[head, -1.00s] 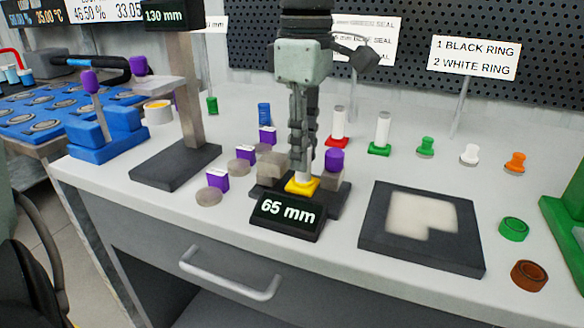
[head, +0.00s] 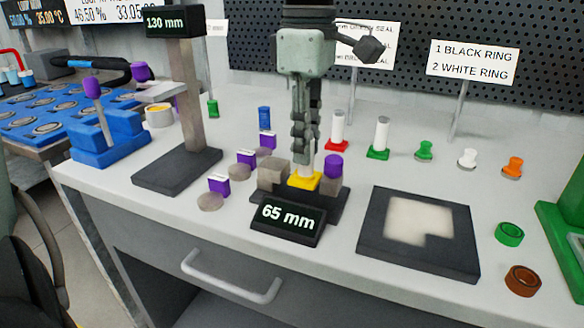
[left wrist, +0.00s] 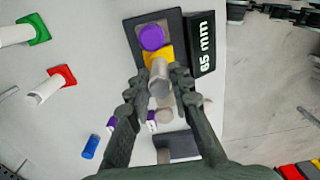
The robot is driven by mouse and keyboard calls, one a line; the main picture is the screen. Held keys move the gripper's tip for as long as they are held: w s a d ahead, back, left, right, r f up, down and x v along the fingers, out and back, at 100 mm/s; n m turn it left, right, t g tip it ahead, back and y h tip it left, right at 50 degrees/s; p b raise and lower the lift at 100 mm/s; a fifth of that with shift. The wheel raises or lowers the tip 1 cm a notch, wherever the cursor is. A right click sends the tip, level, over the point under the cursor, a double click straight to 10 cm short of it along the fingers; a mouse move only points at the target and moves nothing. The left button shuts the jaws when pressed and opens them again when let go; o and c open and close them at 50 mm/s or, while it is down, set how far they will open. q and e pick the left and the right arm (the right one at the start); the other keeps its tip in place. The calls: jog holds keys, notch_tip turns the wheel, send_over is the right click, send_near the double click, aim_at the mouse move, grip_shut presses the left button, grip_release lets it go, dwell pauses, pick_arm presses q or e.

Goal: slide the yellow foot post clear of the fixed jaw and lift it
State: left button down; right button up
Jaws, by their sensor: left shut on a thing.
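The yellow foot post is a pale upright post on a square yellow foot (head: 304,181). It stands in the dark 65 mm gauge (head: 257,227), between a plain grey block (head: 272,174) on the left and a purple-knobbed block (head: 332,167) on the right. My left gripper (head: 305,150) points down and is shut on the post above its foot. The left wrist view shows the post (left wrist: 158,76) between the fingertips, with the yellow foot close beside the purple knob (left wrist: 152,37). I cannot tell if the foot touches either block. My right gripper is out of view.
A 130 mm stand (head: 176,168) rises at the left. Several purple-tagged grey discs lie between it and the gauge. Red-footed (head: 338,130) and green-footed (head: 379,137) posts stand behind. A dark tray (head: 457,255) lies to the right, with bare bench between.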

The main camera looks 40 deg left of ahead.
pick_arm(q)
jog(key=shift+r+p, duration=1.55)
jog(key=shift+r, duration=0.85)
